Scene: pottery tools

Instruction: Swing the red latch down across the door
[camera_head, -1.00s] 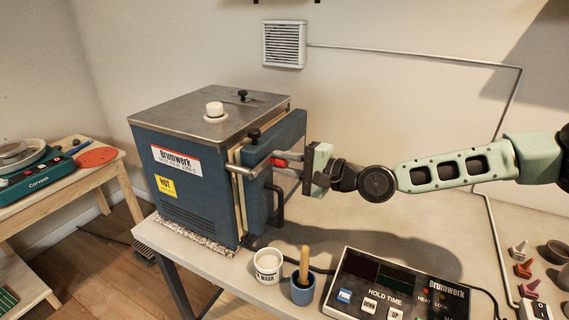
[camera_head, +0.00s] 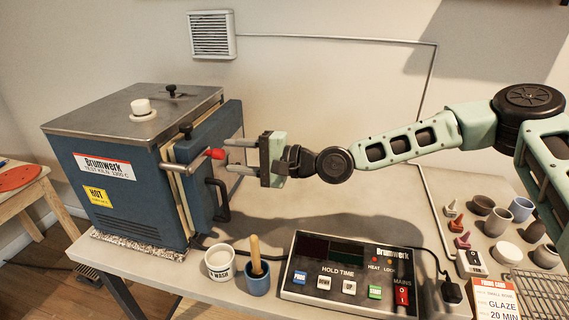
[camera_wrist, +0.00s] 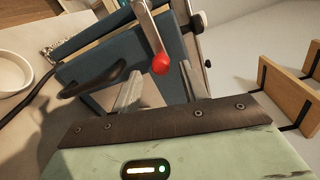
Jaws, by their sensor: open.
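The red latch is a metal bar with a red knob (camera_head: 215,153) at its end. It sticks out roughly level from the front of the blue kiln (camera_head: 120,200), beside the door (camera_head: 203,178). In the wrist view, the red knob (camera_wrist: 160,64) is at the end of the bar, between the lines of my two fingers and about at their tips. My gripper (camera_head: 229,155) is open and empty, to the right of the knob, with one finger above and one below its height. I see no clear contact between fingers and knob.
A white wash cup (camera_head: 220,264) and a blue pot with a wooden-handled tool (camera_head: 257,280) stand below my gripper. A control box (camera_head: 345,275) lies to their right. A dark door handle (camera_head: 221,200) juts out below the latch. Small pots and a rack are at the far right.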

